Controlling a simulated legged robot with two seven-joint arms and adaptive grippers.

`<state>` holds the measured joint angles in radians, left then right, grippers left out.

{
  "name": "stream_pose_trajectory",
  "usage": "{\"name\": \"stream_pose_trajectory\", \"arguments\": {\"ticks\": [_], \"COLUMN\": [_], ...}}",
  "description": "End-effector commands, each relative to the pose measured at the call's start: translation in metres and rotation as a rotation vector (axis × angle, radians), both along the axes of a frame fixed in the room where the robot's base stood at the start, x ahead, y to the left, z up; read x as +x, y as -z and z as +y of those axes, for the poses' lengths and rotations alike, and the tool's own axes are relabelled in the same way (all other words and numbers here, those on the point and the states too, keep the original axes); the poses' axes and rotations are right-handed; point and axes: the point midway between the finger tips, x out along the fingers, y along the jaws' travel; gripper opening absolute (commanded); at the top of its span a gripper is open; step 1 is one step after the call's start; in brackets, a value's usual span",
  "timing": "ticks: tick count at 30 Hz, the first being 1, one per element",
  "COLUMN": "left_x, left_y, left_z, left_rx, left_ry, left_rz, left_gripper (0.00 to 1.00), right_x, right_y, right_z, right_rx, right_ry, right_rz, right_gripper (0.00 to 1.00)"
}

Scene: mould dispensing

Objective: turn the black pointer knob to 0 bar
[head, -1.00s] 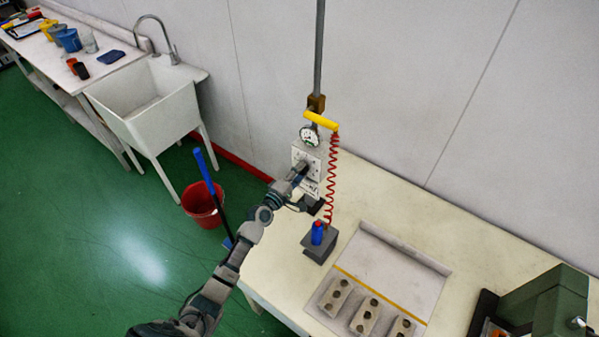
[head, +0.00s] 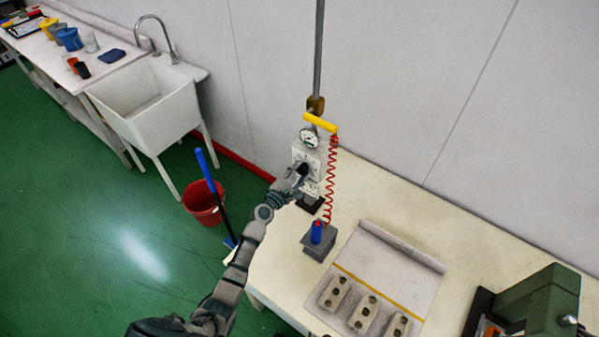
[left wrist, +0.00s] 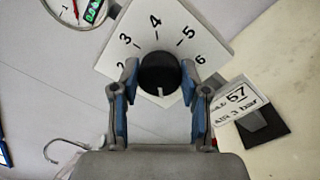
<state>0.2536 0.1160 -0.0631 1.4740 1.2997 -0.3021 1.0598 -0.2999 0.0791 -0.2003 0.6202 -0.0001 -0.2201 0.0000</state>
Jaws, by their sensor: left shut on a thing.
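The black pointer knob (left wrist: 159,75) sits on a white dial plate (left wrist: 178,25) in the left wrist view. The figures 2 to 6 show around it. A short white mark on the knob points down in that picture, towards my palm. My left gripper (left wrist: 159,71) has one blue-padded finger on each side of the knob and is shut on it. In the head view my left gripper (head: 299,173) is at the front of the white dispenser panel (head: 309,154) and partly hides the knob. The 0 mark cannot be made out. My right gripper is not in view.
A round gauge (head: 309,137) is above the panel. A tag (left wrist: 240,102) reads "AIR 3 bar". Moulds (head: 363,314) lie on the bench. A red bucket (head: 203,205) stands left.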

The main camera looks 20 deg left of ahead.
Motion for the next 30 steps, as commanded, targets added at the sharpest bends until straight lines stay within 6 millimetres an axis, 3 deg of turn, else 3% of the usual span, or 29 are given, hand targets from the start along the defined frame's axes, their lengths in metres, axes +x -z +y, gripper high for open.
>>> {"name": "stream_pose_trajectory", "arguments": {"ticks": [12, 13, 16, 26, 30], "left_x": [0.002, 0.002, 0.002, -0.002, -0.017], "left_y": [-0.005, -0.005, -0.005, -0.001, 0.001], "left_z": [0.002, 0.002, 0.002, 0.001, 0.006], "left_rx": [-0.011, -0.011, -0.011, -0.007, -0.007], "left_ry": [-0.007, -0.007, -0.005, -0.002, 0.0], "left_rz": [-0.007, -0.007, -0.006, 0.0, 0.002], "left_gripper": [0.1, 0.47, 0.7, 0.7, 0.7], "right_x": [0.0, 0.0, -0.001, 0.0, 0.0], "right_y": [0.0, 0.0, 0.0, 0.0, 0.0], "right_z": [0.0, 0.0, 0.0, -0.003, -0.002], "right_rx": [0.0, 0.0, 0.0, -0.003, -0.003], "right_ry": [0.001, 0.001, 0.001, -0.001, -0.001], "right_rz": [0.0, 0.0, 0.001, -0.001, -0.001], "right_gripper": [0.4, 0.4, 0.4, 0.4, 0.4]}}
